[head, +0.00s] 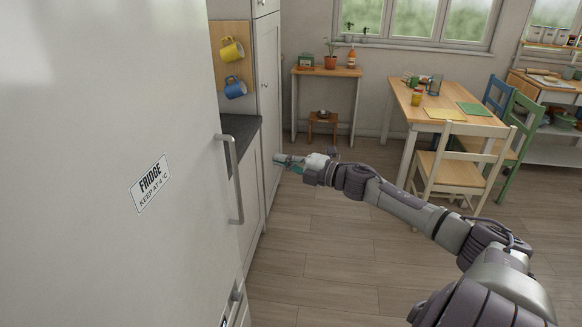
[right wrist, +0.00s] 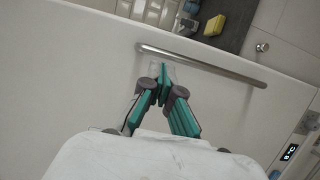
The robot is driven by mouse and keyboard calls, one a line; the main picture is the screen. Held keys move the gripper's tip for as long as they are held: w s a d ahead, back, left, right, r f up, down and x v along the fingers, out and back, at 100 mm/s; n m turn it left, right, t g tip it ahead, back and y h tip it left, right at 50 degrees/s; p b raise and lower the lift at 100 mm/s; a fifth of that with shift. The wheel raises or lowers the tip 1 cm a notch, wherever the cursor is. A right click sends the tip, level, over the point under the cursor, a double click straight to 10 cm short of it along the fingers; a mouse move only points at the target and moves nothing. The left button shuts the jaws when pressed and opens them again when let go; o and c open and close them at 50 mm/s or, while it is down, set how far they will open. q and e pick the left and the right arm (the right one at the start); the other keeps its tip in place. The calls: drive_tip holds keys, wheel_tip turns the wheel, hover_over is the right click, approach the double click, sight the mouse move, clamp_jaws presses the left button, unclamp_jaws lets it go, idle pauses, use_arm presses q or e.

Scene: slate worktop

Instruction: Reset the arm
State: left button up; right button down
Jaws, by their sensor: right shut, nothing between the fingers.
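My right arm comes in from the lower right of the head view and stretches out to the left. Its gripper (head: 281,160) is shut and empty, to the right of the fridge handle (head: 234,180), with floor and cabinet fronts behind it. In the right wrist view the teal fingers of the gripper (right wrist: 163,82) are together at the tips, in front of a white door (right wrist: 90,70). A metal bar handle (right wrist: 205,65) crosses just beyond the tips, with nothing held. My left gripper is not in view.
The white fridge (head: 100,230) fills the left and appears closed. Behind it are a dark counter (head: 245,137) and hanging mugs (head: 231,50). A wooden table (head: 440,100) and chairs stand at the back right. The middle floor (head: 335,245) is clear.

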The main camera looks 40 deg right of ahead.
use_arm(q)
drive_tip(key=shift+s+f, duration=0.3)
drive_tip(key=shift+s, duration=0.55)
use_arm(e)
drive_tip(key=shift+v, duration=1.2)
